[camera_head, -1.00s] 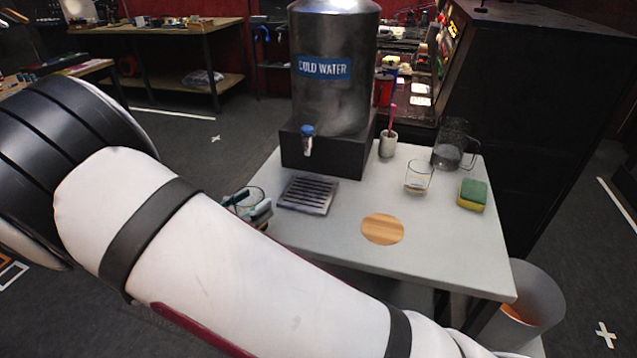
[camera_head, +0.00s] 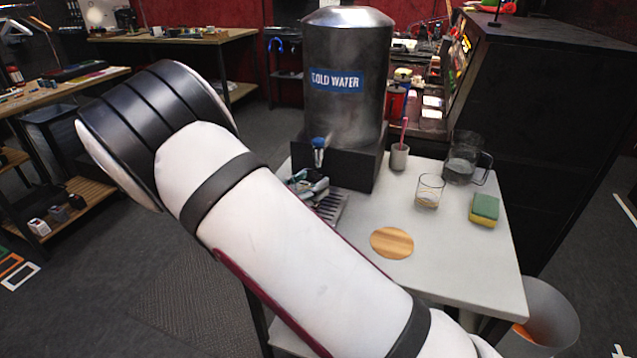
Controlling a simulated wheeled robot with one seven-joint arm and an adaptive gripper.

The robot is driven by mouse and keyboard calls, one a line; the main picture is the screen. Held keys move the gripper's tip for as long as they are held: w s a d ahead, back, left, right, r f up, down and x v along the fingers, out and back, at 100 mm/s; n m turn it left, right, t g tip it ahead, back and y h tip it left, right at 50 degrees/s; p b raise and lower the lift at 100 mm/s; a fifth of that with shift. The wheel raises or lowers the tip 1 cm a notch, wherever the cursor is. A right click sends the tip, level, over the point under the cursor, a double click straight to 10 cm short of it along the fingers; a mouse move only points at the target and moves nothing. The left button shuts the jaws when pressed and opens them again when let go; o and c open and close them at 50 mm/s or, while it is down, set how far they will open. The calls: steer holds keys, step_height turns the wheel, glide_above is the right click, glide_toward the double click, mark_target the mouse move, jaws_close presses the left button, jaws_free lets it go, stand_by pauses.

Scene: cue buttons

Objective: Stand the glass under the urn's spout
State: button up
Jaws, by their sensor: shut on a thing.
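The steel urn (camera_head: 343,110) labelled COLD WATER stands on a dark base at the back of the white table. Its blue-handled spout (camera_head: 319,148) faces me, above a slotted drip tray (camera_head: 333,207) partly covered by my arm. My gripper (camera_head: 309,186) is shut, over the tray's left part, just below and left of the spout. A clear glass showed in it earlier; now it is hidden or too small to make out. A second clear glass (camera_head: 429,190) stands upright on the table, right of the tray.
A wooden coaster (camera_head: 391,242) lies at the front of the table (camera_head: 455,262). A cup with a brush (camera_head: 399,158), a pitcher (camera_head: 463,162) and a green-yellow sponge (camera_head: 484,209) stand along the back and right. A bin (camera_head: 549,312) is at the lower right.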

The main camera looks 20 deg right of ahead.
mark_target(317, 179)
steer(key=x, duration=0.3)
steer(key=shift+d, duration=0.1)
steer(key=shift+w+d+f, duration=0.15)
steer(key=shift+w+d, duration=0.1)
steer(key=shift+a+f, duration=0.1)
steer(key=shift+f, duration=0.5)
steer(key=shift+f, duration=0.2)
steer(key=o, duration=1.4)
steer(key=shift+r, duration=0.1)
steer(key=shift+s+a+r, duration=0.1)
steer(key=v, duration=1.1)
steer(key=shift+s+a, duration=0.25)
steer(key=shift+a, duration=0.05)
